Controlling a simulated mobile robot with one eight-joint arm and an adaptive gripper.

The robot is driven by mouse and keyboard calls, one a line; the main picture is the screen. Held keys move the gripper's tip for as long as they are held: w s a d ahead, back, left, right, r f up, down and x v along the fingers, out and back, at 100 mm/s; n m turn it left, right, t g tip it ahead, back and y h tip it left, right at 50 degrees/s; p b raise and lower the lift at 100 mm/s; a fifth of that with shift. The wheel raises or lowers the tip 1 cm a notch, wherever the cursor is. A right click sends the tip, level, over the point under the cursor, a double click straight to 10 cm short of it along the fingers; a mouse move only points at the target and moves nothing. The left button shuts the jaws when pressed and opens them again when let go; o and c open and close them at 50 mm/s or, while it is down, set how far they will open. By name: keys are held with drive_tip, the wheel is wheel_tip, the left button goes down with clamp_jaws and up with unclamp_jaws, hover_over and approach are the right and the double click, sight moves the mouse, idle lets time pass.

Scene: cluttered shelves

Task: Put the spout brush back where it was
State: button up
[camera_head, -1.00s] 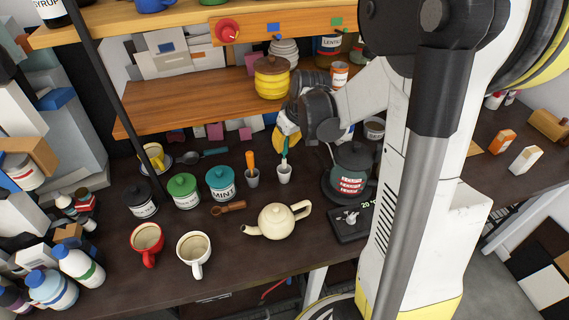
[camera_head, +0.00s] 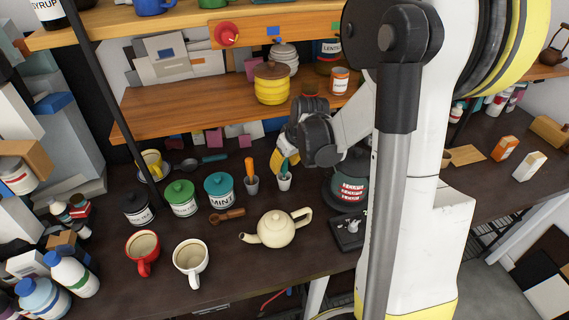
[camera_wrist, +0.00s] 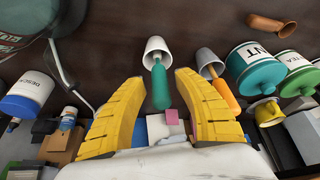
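A teal-handled tool (camera_wrist: 160,86), perhaps the spout brush, stands in a small white cup (camera_head: 284,183). Its lower end is hidden inside the cup, so I cannot see bristles. My gripper (camera_wrist: 160,82) is open, with its yellow fingers on either side of the teal handle and visible gaps between. In the head view my gripper (camera_head: 282,158) is just above and behind that cup. The cream teapot (camera_head: 275,229) stands in front.
Teal (camera_head: 219,190), green and black canisters stand left. A wooden shelf (camera_head: 190,105) overhangs behind. Red (camera_head: 142,252) and white (camera_head: 190,262) mugs stand front left.

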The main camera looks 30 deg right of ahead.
drive_tip(key=shift+r+p, duration=0.3)
drive_tip(key=p+v, duration=0.4)
drive_tip(key=v, duration=0.8)
drive_tip(key=s+a+r+t, duration=0.1)
drive_tip(key=s+a+r, duration=0.2)
drive_tip(key=s+a, duration=0.3)
drive_tip(key=s+a+r+t, duration=0.1)
drive_tip(key=s+a+r, duration=0.3)
drive_tip(key=s+a, duration=0.3)
drive_tip(key=a, duration=0.3)
drive_tip(key=shift+s+m+t, duration=0.15)
drive_tip(key=shift+m+t, duration=0.25)
